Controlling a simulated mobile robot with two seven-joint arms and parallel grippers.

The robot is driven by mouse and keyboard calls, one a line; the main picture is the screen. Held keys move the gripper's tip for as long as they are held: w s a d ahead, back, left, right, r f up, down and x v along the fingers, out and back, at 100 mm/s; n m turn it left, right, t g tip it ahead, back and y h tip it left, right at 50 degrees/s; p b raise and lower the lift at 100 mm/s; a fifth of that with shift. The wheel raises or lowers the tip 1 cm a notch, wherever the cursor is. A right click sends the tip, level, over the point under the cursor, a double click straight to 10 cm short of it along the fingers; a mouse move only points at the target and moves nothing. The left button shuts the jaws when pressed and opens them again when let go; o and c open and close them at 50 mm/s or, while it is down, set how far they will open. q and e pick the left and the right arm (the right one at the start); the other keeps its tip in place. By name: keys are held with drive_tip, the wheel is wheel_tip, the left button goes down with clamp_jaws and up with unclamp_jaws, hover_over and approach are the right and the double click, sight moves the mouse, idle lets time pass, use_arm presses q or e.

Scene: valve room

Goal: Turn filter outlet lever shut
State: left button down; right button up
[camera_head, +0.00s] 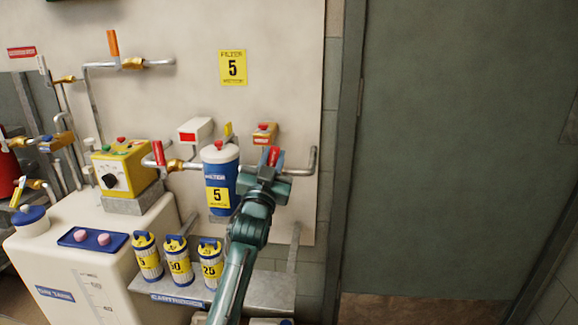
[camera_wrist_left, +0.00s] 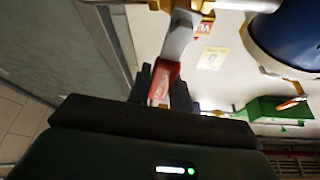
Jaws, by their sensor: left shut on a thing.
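The filter (camera_head: 219,170) is a blue canister with a white top and a yellow label reading 5, mounted on the wall. The red outlet lever (camera_head: 273,155) is just right of it, on the grey pipe. My left gripper (camera_head: 268,168) is at this lever, its arm coming up from below and hiding part of the pipe and valve. In the left wrist view the lever (camera_wrist_left: 165,80) has a red grip and a bare metal shank leading to a brass valve body (camera_wrist_left: 190,5). My left gripper (camera_wrist_left: 162,88) is shut on the red grip. My right gripper is out of view.
A second red lever (camera_head: 158,153) stands left of the filter, near a yellow control box (camera_head: 123,168). Cartridges (camera_head: 178,258) stand on a shelf below, beside a white tank (camera_head: 65,258). A grey-green door (camera_head: 455,140) is at right.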

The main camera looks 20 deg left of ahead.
use_arm(q)
drive_tip(key=shift+s+a+r+n+y, duration=0.1)
drive_tip(key=shift+a+n+y, duration=0.2)
drive_tip(key=shift+n+y, duration=0.45)
drive_tip(key=shift+a+n+y, duration=0.25)
drive_tip(key=shift+a+n, duration=0.1)
drive_tip(key=shift+n, duration=0.6)
drive_tip(key=shift+s, duration=0.1)
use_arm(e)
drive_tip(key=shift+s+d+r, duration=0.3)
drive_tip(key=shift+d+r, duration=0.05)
use_arm(q)
drive_tip(key=shift+a+n, duration=0.1)
drive_tip(key=shift+n, duration=0.2)
drive_tip(key=c, duration=1.3)
unclamp_jaws()
drive_tip(key=shift+o, duration=0.2)
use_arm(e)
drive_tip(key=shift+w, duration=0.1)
use_arm(q)
wheel_tip(320, 180, up, 10)
drive_tip(key=p, duration=0.2)
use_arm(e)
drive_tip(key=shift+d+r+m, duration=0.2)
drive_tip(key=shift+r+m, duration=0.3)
